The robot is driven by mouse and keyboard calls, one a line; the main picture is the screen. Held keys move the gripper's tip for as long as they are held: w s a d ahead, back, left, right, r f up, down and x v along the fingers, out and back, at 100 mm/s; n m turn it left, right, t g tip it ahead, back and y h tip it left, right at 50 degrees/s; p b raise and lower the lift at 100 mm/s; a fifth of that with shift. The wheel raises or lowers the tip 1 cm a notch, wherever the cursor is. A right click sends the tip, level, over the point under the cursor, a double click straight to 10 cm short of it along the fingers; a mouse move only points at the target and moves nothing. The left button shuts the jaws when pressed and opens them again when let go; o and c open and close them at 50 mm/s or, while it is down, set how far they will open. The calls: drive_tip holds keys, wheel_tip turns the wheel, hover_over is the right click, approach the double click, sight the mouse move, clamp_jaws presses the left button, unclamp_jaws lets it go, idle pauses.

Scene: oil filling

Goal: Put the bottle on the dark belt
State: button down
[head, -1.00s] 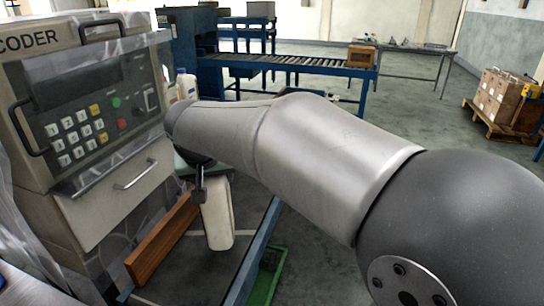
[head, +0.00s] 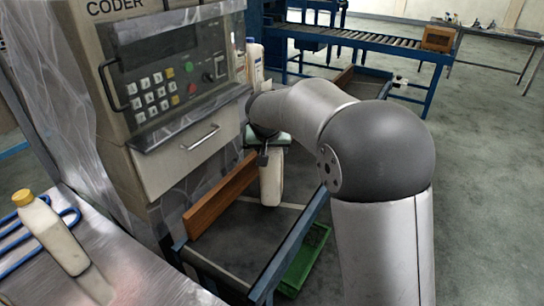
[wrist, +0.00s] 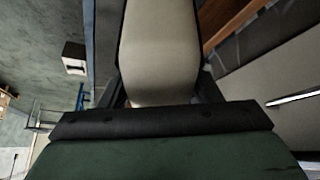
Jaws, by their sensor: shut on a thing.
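My gripper (head: 263,158) is shut on a cream-white bottle (head: 270,182), which hangs upright below it. In the wrist view the bottle's pale body (wrist: 160,50) fills the space between the dark fingers. The dark belt (head: 245,238) runs between a brown wooden board and a blue rail. The bottle is over the belt's far part, beside the board; I cannot tell whether its base touches the belt. My arm and wrist hide the bottle's top.
The coder machine (head: 165,75) stands left of the belt. The wooden board (head: 220,198) and blue rail (head: 300,235) border it. The belt's near part is clear.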

drive_tip(key=shift+w+f, duration=0.25)
drive_tip(key=shift+f, duration=0.5)
drive_tip(key=shift+w+f, duration=0.25)
drive_tip(key=shift+f, duration=0.5)
drive_tip(key=shift+w+f, duration=0.25)
drive_tip(key=shift+f, duration=0.5)
drive_tip(key=shift+f, duration=0.15)
drive_tip(key=shift+c, duration=2.3)
unclamp_jaws()
